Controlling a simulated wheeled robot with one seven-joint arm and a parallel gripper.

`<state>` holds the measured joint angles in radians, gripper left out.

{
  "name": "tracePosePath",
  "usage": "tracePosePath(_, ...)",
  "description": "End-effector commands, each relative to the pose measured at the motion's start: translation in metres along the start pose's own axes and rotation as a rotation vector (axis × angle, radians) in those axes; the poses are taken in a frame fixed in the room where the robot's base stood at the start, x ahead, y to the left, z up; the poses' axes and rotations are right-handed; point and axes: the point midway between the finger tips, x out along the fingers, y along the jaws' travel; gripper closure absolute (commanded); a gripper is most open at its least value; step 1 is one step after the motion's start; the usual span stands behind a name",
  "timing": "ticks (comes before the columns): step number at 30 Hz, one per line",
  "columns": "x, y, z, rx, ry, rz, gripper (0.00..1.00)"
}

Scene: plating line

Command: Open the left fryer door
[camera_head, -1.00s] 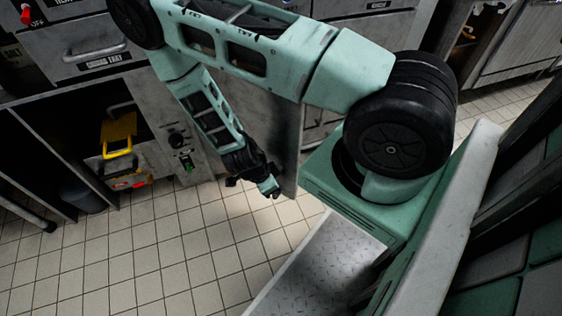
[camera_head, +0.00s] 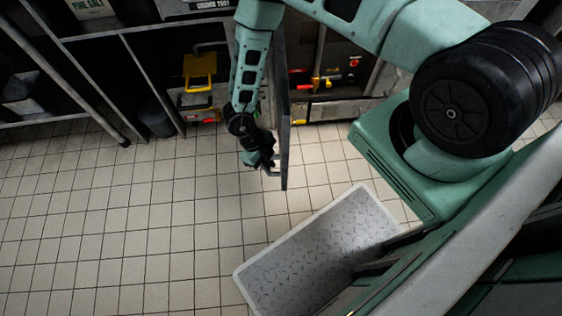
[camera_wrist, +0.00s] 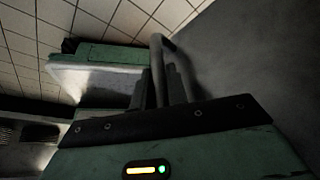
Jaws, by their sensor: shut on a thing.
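The fryer door (camera_head: 284,110) is a grey metal panel, seen nearly edge-on in the head view. It stands swung well out from the cabinet front. Its bar handle (camera_head: 271,173) is near the door's outer end, on the left face. My gripper (camera_head: 266,163) is shut on the handle. In the wrist view the curved handle (camera_wrist: 172,62) runs at the fingers of my gripper (camera_wrist: 150,88), with the grey door face (camera_wrist: 245,60) to the right. The fingertips are dark and partly hidden there.
Right of the door is an open compartment with red and yellow valve handles (camera_head: 322,82). Left of it is a compartment with a yellow-handled item (camera_head: 200,72). A dark bin (camera_head: 156,116) stands further left.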

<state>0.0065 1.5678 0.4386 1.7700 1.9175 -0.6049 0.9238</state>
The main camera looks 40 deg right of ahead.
Motion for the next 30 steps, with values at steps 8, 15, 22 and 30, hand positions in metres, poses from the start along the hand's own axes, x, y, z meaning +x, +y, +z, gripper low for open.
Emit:
tracePosePath(8, -0.0036, 0.0059, 0.0102, 0.032, -0.001, 0.016, 1.00)
tracePosePath(15, -0.0036, 0.0058, 0.0106, 0.033, -0.002, 0.016, 1.00)
tracePosePath(22, -0.0035, 0.0053, 0.0106, 0.032, -0.002, 0.015, 0.63)
tracePosePath(30, -0.0061, 0.0047, 0.0104, 0.033, -0.002, 0.013, 0.63)
